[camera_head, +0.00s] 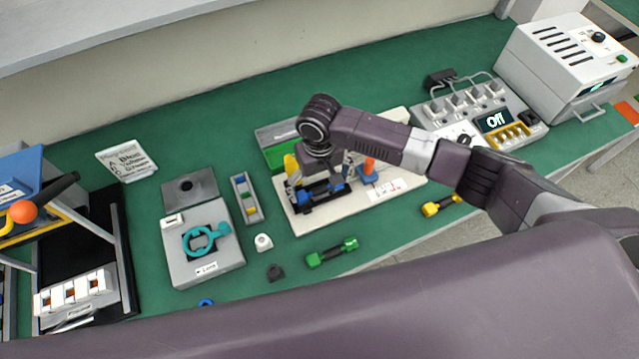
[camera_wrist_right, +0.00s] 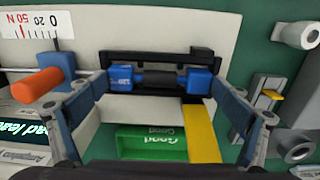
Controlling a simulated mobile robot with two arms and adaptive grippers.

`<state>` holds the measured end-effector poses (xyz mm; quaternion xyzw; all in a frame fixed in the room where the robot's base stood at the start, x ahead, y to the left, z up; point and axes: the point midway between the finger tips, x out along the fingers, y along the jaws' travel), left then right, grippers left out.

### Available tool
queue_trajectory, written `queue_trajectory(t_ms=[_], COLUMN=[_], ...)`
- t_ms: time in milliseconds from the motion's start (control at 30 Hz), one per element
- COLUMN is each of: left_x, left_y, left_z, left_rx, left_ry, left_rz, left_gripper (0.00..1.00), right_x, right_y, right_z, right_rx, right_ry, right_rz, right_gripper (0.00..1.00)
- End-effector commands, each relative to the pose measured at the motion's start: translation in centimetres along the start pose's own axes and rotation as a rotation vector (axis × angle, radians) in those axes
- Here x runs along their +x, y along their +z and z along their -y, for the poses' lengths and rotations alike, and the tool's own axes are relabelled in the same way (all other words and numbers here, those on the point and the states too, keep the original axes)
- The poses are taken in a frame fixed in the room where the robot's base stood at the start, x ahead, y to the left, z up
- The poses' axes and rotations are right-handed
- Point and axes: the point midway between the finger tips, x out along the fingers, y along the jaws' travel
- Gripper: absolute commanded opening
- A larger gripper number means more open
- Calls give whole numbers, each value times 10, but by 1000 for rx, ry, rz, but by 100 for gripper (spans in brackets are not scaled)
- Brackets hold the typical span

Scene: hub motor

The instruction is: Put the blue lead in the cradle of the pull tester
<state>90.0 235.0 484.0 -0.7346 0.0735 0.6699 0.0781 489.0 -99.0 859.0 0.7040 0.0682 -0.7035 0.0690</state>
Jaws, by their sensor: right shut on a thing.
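The blue lead (camera_wrist_right: 157,79), with two blue ends and a dark middle, lies lengthwise between the fingers of my right gripper (camera_wrist_right: 160,88) in the wrist view. The gripper is shut on its ends. The pull tester has a cream base (camera_head: 302,221), an orange handle (camera_wrist_right: 38,85), a yellow lever (camera_wrist_right: 201,133) and a black cradle (camera_wrist_right: 150,60). The lead is at the cradle and lines up with it; I cannot tell if it rests on it. In the head view my right gripper (camera_head: 322,188) is over the tester and partly hides the cradle. My left gripper is not in view.
A green "Good" bin (camera_wrist_right: 150,143) stands behind the tester. A green lead (camera_head: 331,252) and a yellow lead (camera_head: 440,205) lie near the front edge. A grey fixture with a teal clamp (camera_head: 205,240) and a narrow parts tray (camera_head: 246,198) stand to the left.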

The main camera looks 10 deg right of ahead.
Motion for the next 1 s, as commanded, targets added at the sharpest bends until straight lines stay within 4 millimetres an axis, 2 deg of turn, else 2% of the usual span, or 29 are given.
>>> queue_trajectory(t_ms=[433,467,500,833,1000], left_x=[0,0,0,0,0], left_y=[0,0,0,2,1], left_z=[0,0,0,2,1], left_rx=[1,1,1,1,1], left_ry=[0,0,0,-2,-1], left_rz=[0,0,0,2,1], left_gripper=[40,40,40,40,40], right_x=[4,4,4,2,-18], right_y=[0,0,0,0,-1], right_z=[0,0,0,0,0], right_rx=[0,0,0,0,0], right_ry=[0,0,0,1,0], right_rz=[0,0,0,0,-3], right_gripper=[69,97,100,100,100])
